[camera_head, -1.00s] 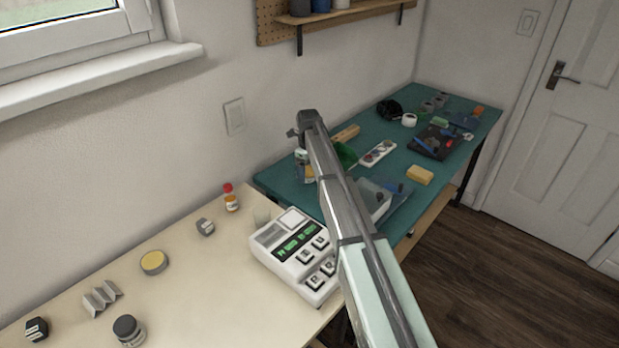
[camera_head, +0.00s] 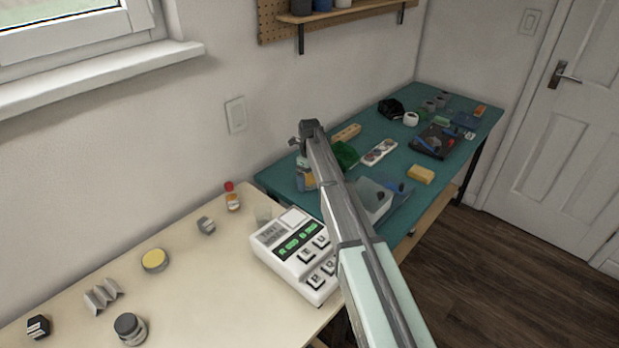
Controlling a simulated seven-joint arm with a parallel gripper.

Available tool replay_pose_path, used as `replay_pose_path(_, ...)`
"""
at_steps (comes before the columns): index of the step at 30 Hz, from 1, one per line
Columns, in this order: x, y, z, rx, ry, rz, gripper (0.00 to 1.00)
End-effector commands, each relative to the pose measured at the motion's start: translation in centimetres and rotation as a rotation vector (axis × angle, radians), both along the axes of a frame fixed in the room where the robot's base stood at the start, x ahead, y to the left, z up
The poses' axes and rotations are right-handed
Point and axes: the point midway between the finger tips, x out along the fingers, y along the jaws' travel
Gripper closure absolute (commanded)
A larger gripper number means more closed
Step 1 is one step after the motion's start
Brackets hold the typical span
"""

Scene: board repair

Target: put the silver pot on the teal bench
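The teal bench (camera_head: 285,181) runs along the wall at the back right. My gripper (camera_head: 294,143) is at the far end of my arm, seen over the bench's left part; its fingers are small and partly hidden, so I cannot tell whether they hold anything. On the cream table (camera_head: 215,290) stand a grey jar with a dark lid (camera_head: 130,328) at the front left and a low silver tin with a yellow top (camera_head: 155,261) behind it. Either could be the silver pot; I cannot tell which. Both stand apart from my gripper.
A white device with a green display (camera_head: 293,255) stands at the cream table's right end, near my arm. A red-capped bottle (camera_head: 233,198) and a small grey block (camera_head: 206,225) are behind. The bench holds a yellow sponge (camera_head: 421,174), a clear box (camera_head: 373,200) and black tape (camera_head: 390,109).

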Motion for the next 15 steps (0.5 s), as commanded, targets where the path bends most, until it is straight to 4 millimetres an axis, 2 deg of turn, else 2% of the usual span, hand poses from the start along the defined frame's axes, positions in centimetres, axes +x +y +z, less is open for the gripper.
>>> replay_pose_path(8, 0.0, 0.0, 0.7, 0.0, -0.001, 0.0, 0.0)
replay_pose_path(15, 0.1, 0.0, 4.3, 0.0, -0.003, 0.0, 0.0)
